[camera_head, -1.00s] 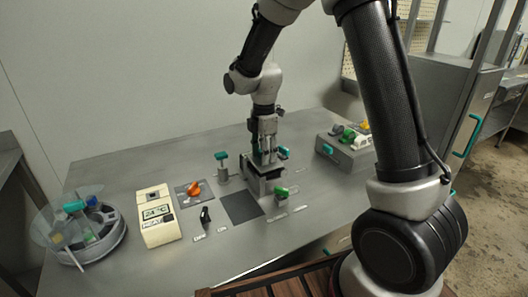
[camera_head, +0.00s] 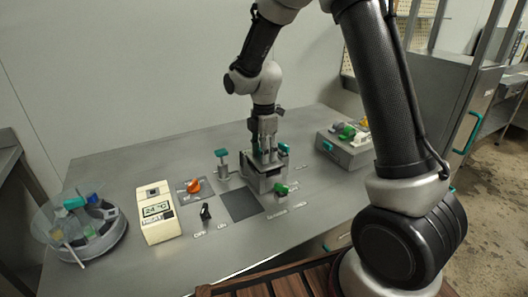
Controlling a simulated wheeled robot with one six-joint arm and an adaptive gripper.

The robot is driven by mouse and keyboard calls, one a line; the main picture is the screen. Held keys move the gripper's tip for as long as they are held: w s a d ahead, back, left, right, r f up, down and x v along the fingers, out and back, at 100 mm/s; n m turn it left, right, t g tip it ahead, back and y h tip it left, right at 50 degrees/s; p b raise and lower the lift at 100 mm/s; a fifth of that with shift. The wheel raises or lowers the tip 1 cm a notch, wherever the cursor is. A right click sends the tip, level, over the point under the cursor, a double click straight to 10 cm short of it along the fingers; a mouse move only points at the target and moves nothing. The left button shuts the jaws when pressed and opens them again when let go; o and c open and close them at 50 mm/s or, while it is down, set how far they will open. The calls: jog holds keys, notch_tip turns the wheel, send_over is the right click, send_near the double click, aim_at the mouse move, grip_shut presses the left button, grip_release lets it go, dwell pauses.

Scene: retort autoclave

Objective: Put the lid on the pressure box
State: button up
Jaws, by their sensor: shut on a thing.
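The pressure box (camera_head: 264,184) is a small grey metal box standing on the steel table, near the middle of the view. The lid (camera_head: 265,163) is a grey plate with a teal grip, at the top of the box. My gripper (camera_head: 267,153) points straight down over the box and is shut on the lid's grip. The fingers hide much of the lid, so I cannot tell whether it rests flat on the rim or hangs slightly above. A teal handle (camera_head: 283,148) shows just right of the fingers, and a green-handled part (camera_head: 281,188) at the box's front right.
A teal-topped post (camera_head: 222,163) stands close left of the box. An orange knob (camera_head: 193,186), a black switch (camera_head: 205,213) and a cream heat display (camera_head: 157,214) lie further left. A round carousel (camera_head: 91,240) is far left, a grey case (camera_head: 345,150) right. A dark mat (camera_head: 241,204) is bare.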

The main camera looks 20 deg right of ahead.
jog(key=shift+r, duration=0.15)
jog(key=shift+f, duration=0.55)
dwell(0.8)
jog(key=o, duration=1.8)
jog(key=shift+c, duration=0.2)
jog(key=shift+r, duration=3.5)
